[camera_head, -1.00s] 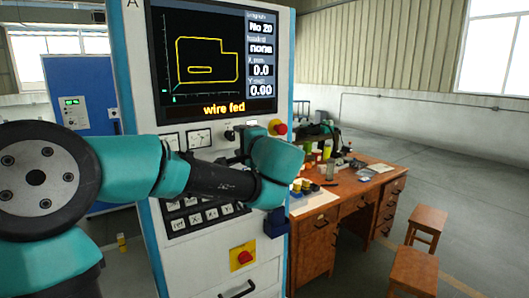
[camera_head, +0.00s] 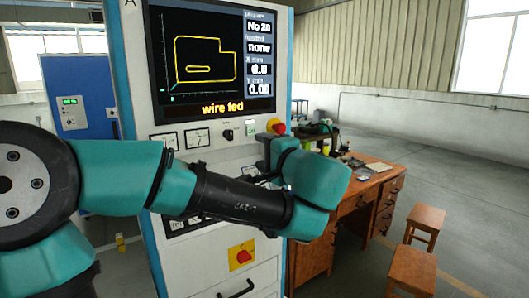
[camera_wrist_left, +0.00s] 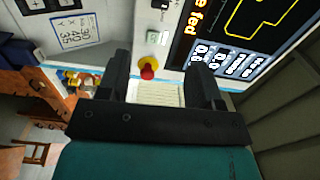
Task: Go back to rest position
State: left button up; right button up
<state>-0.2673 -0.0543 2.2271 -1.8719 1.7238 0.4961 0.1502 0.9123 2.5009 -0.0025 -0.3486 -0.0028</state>
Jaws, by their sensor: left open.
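My left gripper (camera_head: 264,150) is in front of the machine's control panel, its wrist hiding part of the keys. Its fingers are mostly hidden behind the wrist in the head view. In the left wrist view, the left gripper (camera_wrist_left: 160,72) shows its two black fingers apart with nothing held between them. A red knob (camera_wrist_left: 148,68) shows beyond the gap, and I cannot tell its distance from the fingers. My right gripper is in neither view.
The tall control cabinet (camera_head: 133,158) has a screen (camera_head: 210,60) reading "wire fed". A red stop button (camera_head: 276,126) sits at its right edge, another red button (camera_head: 242,256) lower down. A wooden desk (camera_head: 378,182) and stools (camera_head: 426,222) stand right. Open floor lies beyond.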

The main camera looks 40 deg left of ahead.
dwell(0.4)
pick_arm(q)
jog(key=w+d+f+m+g+h, duration=0.15)
jog(key=f+h, duration=0.25)
jog(key=f, duration=0.8)
jog(key=w+d+f+m+g+h, duration=0.1)
jog(key=w+d+f+m+h, duration=0.15)
jog(key=f, duration=0.95)
jog(key=w+d+f+m+g+h, duration=0.15)
jog(key=f+h, duration=0.35)
jog(key=f, duration=0.6)
jog(key=s+d+f+n+h, duration=0.3)
jog(key=s+f, duration=0.1)
jog(key=f, duration=0.7)
jog(key=s+d+f+n+h, duration=0.3)
jog(key=s+d+f+n, duration=0.1)
jog(key=f, duration=0.7)
jog(key=s+d+f+n+h, duration=0.3)
jog(key=s+f, duration=0.2)
jog(key=f, duration=0.6)
jog(key=shift+s+d+f, duration=0.2)
jog(key=shift+s+d, duration=0.05)
jog(key=shift+n+h, duration=0.25)
